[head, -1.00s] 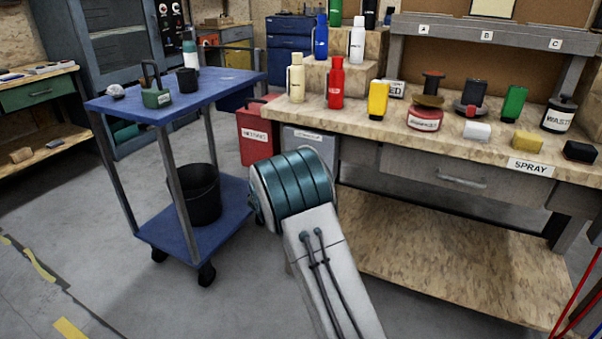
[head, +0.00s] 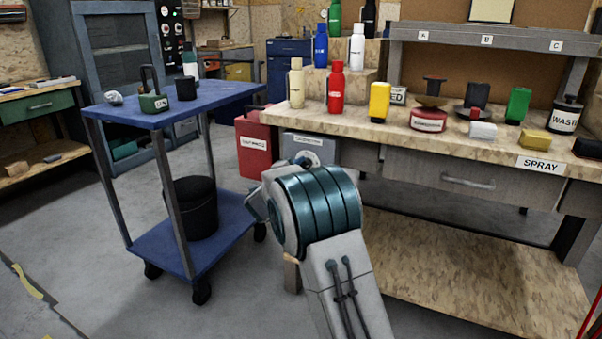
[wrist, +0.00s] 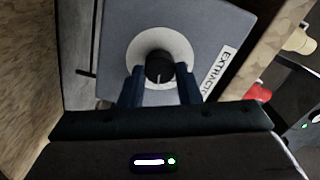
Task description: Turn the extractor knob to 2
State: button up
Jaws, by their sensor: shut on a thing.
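The extractor is a grey box (wrist: 203,40) with a label reading "EXTRACTO…", partly cut off, in the wrist view. Its black round knob (wrist: 158,62) sits on a pale round dial (wrist: 160,38). A short white pointer line on the knob points toward the bottom of the wrist view. No numbers on the dial are readable. My gripper (wrist: 160,73) has its two dark blue fingers on either side of the knob, shut on it. My arm hides the fingers and knob there.
A red bin (head: 252,152) stands just left of the box. The workbench (head: 400,135), with bottles and jars on top, is close on the right. A blue trolley (head: 215,103) stands to the left. Bare floor lies in front.

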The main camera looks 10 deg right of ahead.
jog(key=shift+a, duration=0.2)
jog(key=o, duration=1)
jog(key=shift+a, duration=0.1)
jog(key=shift+d, duration=0.2)
jog(key=p+v, duration=0.3)
jog(key=v, duration=1.1)
jog(key=shift+w, duration=0.1)
